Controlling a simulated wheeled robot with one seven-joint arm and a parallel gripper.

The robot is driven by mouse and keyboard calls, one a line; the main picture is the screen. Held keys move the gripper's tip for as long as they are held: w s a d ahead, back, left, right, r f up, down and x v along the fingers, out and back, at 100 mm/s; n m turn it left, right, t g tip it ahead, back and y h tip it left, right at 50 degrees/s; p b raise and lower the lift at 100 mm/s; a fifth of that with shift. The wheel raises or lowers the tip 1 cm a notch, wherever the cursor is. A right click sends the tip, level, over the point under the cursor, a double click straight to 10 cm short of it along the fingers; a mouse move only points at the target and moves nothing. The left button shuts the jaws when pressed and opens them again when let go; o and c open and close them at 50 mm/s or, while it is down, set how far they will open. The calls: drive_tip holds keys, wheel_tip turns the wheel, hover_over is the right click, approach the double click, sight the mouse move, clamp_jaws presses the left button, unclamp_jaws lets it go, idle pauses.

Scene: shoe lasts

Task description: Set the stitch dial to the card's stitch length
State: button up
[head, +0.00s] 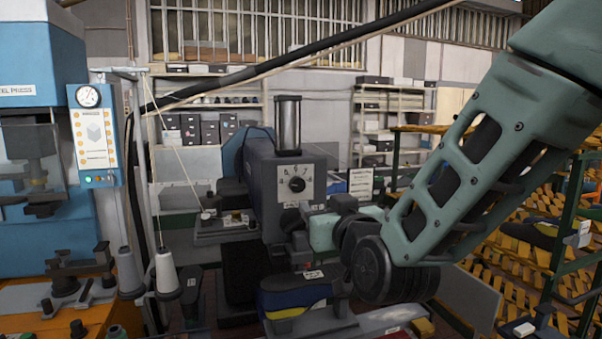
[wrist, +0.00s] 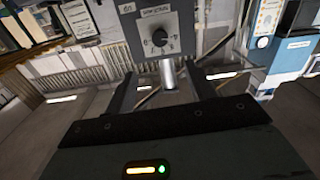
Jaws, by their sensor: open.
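The stitch dial (head: 297,184) is a round black knob on the grey front of a sewing machine (head: 264,180). Numbers arc above it; its setting is too small to tell. In the wrist view, which is turned over, the dial (wrist: 160,38) shows beyond my fingers. My gripper (wrist: 163,92) is open, its two dark fingers apart and empty, pointing towards the dial without touching it. In the head view my gripper is partly hidden by my wrist, below the dial. A white printed card (head: 361,183) stands right of the machine; its text is unreadable.
A blue press with a gauge panel (head: 94,137) stands at left. A blue and yellow shoe (head: 300,292) lies below my wrist. A rack of wooden pieces (head: 520,235) fills the right side.

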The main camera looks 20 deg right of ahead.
sight(299, 185)
drive_tip(key=w+p, duration=0.5)
drive_tip(key=w, duration=0.9)
drive_tip(key=shift+w, duration=0.3)
drive_tip(key=shift+c, duration=0.3)
drive_tip(key=c, duration=0.9)
